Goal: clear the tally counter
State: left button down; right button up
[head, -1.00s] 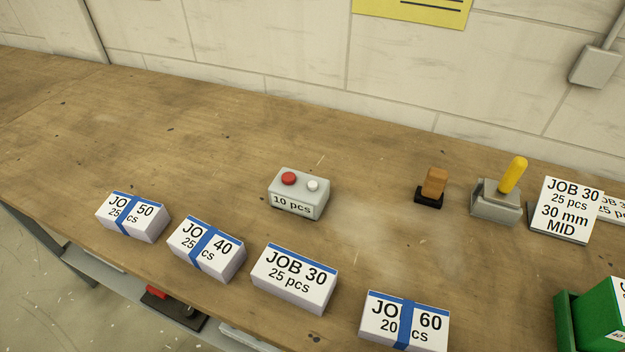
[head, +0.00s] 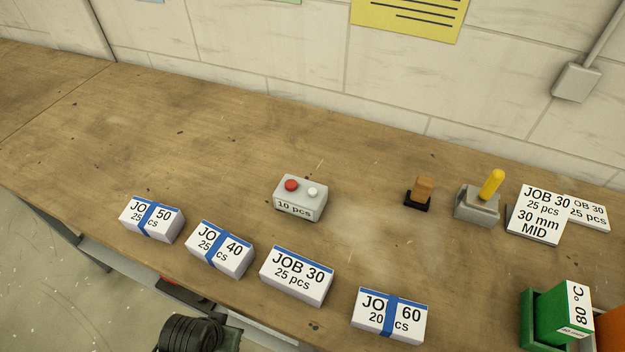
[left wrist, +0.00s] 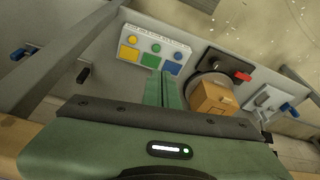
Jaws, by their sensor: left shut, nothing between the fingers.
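The tally counter (head: 300,198) is a small grey box on the wooden bench in the head view. It has a red button (head: 292,185) and a smaller white button (head: 313,192) on top, and its front label reads "10 pcs". My left gripper (left wrist: 165,88) shows in the left wrist view with its green fingers together and nothing between them. It is away from the tally counter, which is not in that view. In the head view only a dark part of my arm shows at the bottom edge. My right gripper is not in view.
Several labelled paper stacks, one of them JOB 30 (head: 296,276), line the bench's front edge. A wooden stamp (head: 424,189), a yellow-handled device (head: 478,204) and a green bin (head: 527,322) stand right. The left wrist view shows a panel with coloured buttons (left wrist: 150,50) and a tan block (left wrist: 214,99).

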pick_arm(q)
notch_tip(320, 180, up, 16)
jog(key=w+d+m+t+h+p, duration=0.1)
jog(key=w+d+p, duration=0.2)
jog(key=w+d+r+m+t+h, duration=0.1)
jog(key=w+d+r+m+h, duration=0.3)
jog(key=w+d, duration=0.4)
jog(key=w+d+r+m+t+h, duration=0.1)
jog(key=w+d+r+m, duration=0.45)
jog(key=w+d, duration=0.2)
jog(key=w+r+m, duration=0.4)
jog(key=w+m, duration=0.1)
jog(key=w, duration=0.4)
jog(key=shift+w+d+r+m+b, duration=0.2)
jog(key=shift+r+m+b, duration=0.1)
jog(key=shift+m, duration=0.05)
jog(key=shift+f, duration=0.1)
